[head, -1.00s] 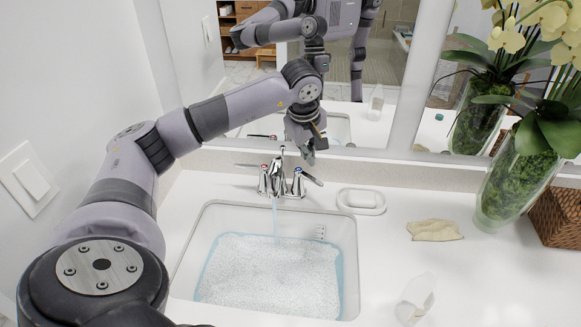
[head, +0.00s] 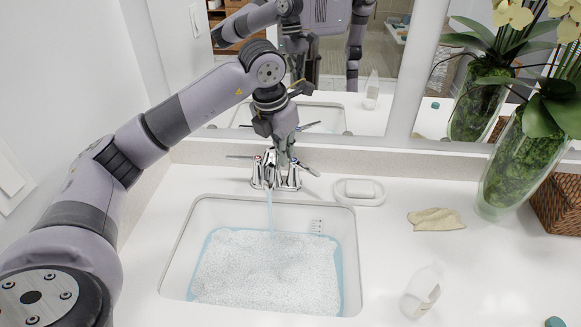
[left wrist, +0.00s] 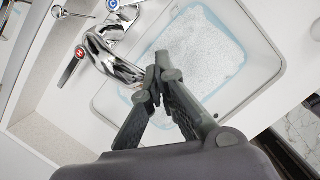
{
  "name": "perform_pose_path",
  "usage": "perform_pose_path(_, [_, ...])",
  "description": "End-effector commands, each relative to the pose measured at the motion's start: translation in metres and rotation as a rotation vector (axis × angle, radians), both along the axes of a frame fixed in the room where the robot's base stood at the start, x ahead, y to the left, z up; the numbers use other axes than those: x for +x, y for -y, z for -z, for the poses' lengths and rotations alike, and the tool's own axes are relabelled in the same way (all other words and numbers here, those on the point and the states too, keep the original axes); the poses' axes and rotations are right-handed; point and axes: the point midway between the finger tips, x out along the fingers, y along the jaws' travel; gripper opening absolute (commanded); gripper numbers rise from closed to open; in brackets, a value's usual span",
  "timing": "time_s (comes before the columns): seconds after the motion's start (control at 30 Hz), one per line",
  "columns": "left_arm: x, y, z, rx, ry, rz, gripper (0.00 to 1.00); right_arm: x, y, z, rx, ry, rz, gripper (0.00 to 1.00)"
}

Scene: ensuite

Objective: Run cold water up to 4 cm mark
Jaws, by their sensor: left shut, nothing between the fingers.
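The chrome faucet (head: 270,172) stands behind the sink, with a lever on each side. In the left wrist view, its red H cap (left wrist: 80,52) and blue C cap (left wrist: 113,5) show. A stream of water (head: 269,210) falls from the spout into the white sink (head: 180,250). White foam (head: 265,270) with a blue edge covers the water. A small scale (head: 317,226) is on the sink's back wall, too small to read. My left gripper (head: 284,160) is shut and empty, pointing down close by the faucet, nearer the right lever; contact is unclear. My right gripper is not in view.
A soap dish (head: 360,198) and a beige cloth (head: 436,219) lie right of the faucet. A clear bottle (head: 422,292) stands on the front right counter. A glass vase (head: 510,175) with orchids and a wicker basket (head: 556,204) are far right. A mirror (head: 360,110) is behind.

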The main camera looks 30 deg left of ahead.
Motion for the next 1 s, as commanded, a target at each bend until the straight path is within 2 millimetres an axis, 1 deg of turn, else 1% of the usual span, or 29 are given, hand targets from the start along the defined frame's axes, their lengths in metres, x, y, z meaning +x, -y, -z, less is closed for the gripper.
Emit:
perform_pose_path(0.17, [0.004, 0.001, 0.021, -0.001, -0.006, -0.003, 0.0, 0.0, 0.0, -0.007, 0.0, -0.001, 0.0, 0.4])
perform_pose_path(0.53, [0.021, 0.004, 0.097, 0.0, -0.007, -0.001, 0.0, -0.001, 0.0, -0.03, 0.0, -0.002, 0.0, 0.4])
perform_pose_path(0.57, [0.029, 0.005, 0.094, -0.002, 0.0, -0.001, 0.0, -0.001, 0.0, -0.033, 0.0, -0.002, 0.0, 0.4])
perform_pose_path(0.7, [0.046, 0.008, 0.097, -0.001, -0.001, -0.001, 0.0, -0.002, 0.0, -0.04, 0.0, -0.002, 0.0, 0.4])
perform_pose_path(0.83, [0.056, 0.009, 0.099, 0.0, 0.0, -0.001, 0.0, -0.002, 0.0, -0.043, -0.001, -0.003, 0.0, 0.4])
perform_pose_path(1.0, [0.061, 0.01, 0.102, 0.0, -0.001, 0.0, 0.0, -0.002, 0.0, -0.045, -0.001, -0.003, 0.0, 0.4])
